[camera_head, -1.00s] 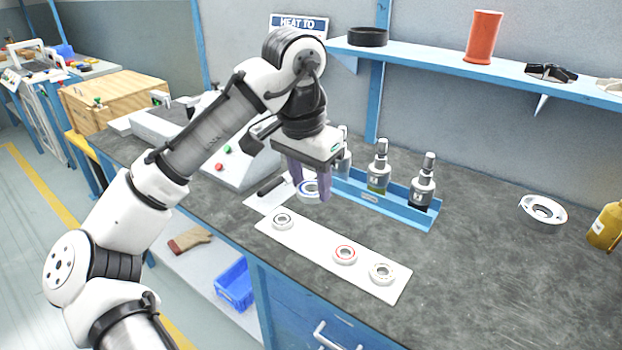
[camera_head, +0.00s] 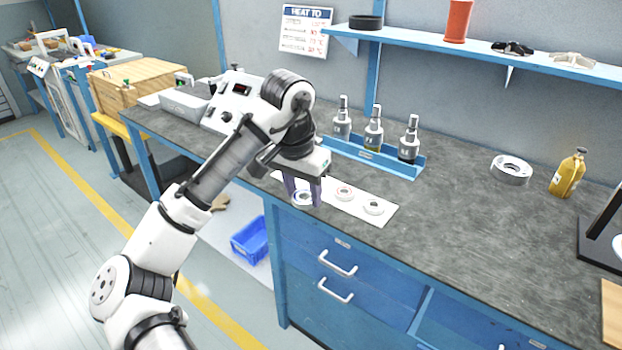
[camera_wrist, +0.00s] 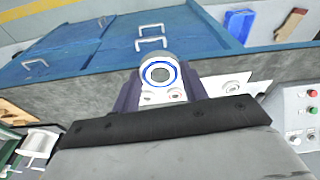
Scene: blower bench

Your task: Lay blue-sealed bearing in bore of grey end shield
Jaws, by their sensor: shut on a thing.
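My gripper (camera_head: 303,196) is shut on the blue-sealed bearing (camera_head: 303,199), holding it above the left front part of a white strip at the bench's front edge. In the wrist view the bearing (camera_wrist: 159,74) shows its blue ring face-on between the fingers. The grey end shield (camera_head: 511,170) stands on the bench to the right, well apart from my gripper. It is ring-shaped with an open bore on top.
The white strip (camera_head: 350,208) carries a red-sealed bearing (camera_head: 344,193) and a pale bearing (camera_head: 373,206). A yellow bottle (camera_head: 567,173) stands right of the end shield. The bench middle is clear.

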